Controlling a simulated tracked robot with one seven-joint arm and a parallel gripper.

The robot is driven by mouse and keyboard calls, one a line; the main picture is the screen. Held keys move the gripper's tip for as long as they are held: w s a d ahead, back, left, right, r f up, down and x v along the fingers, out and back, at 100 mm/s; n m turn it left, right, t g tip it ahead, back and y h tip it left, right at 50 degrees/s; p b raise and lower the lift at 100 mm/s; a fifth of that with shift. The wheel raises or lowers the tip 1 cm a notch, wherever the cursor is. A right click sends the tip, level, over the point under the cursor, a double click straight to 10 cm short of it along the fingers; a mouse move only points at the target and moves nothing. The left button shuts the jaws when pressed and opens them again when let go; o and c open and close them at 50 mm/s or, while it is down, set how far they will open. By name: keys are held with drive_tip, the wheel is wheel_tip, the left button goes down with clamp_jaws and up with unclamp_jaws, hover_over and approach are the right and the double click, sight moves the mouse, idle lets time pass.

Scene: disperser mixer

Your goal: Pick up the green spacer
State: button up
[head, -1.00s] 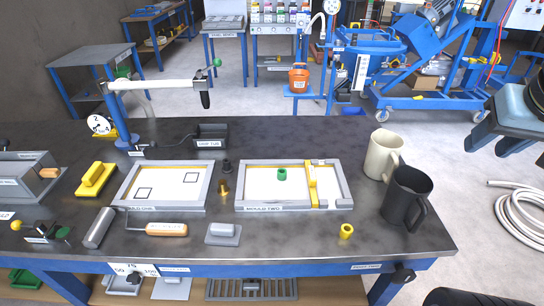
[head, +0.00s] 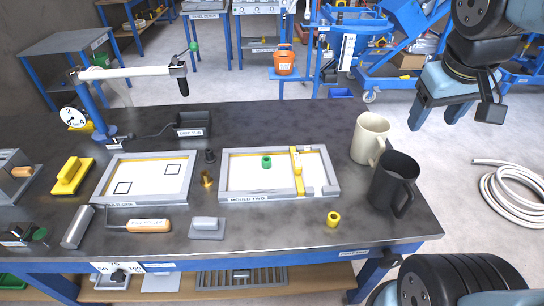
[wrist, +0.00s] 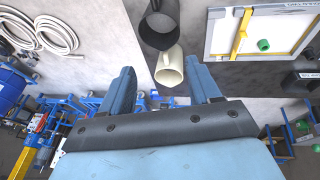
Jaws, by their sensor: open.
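The green spacer (head: 267,162) is a small ring-like cylinder on the white bed of the mould two frame (head: 232,196), left of its yellow bar. It also shows in the wrist view (wrist: 263,45) at the upper right, inside the frame. My gripper (head: 447,117) is open and empty, up at the right in the head view, beyond the table's right edge and well away from the spacer. In the wrist view its two blue fingers (wrist: 163,85) stand apart, with nothing between them but the mugs further off.
A cream mug (head: 369,139) and a black mug (head: 393,184) stand at the table's right end, between my gripper and the mould. A yellow ring (head: 333,219) lies near the front edge. The mould one frame (head: 104,187) and a small brass piece (head: 207,179) are left of mould two.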

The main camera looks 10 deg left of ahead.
drive_tip(key=w+a+f+n+g+h, duration=0.1)
drive_tip(key=w+a+f+n+h, duration=0.5)
drive_tip(key=n, duration=0.3)
drive_tip(key=n+t+y, duration=0.3)
drive_tip(key=n+t, duration=0.7)
drive_tip(key=n, duration=1)
approach(265, 160)
drive_tip(key=v, duration=0.4)
drive_tip(key=shift+d+r, duration=0.2)
drive_tip(key=shift+r, duration=0.2)
drive_tip(key=shift+a+f, duration=0.15)
drive_tip(key=shift+f, duration=0.05)
drive_tip(key=shift+n, duration=0.3)
drive_tip(key=x, duration=1.3)
drive_tip(key=shift+w+f, duration=0.1)
drive_tip(key=shift+f, duration=0.2)
clamp_jaws()
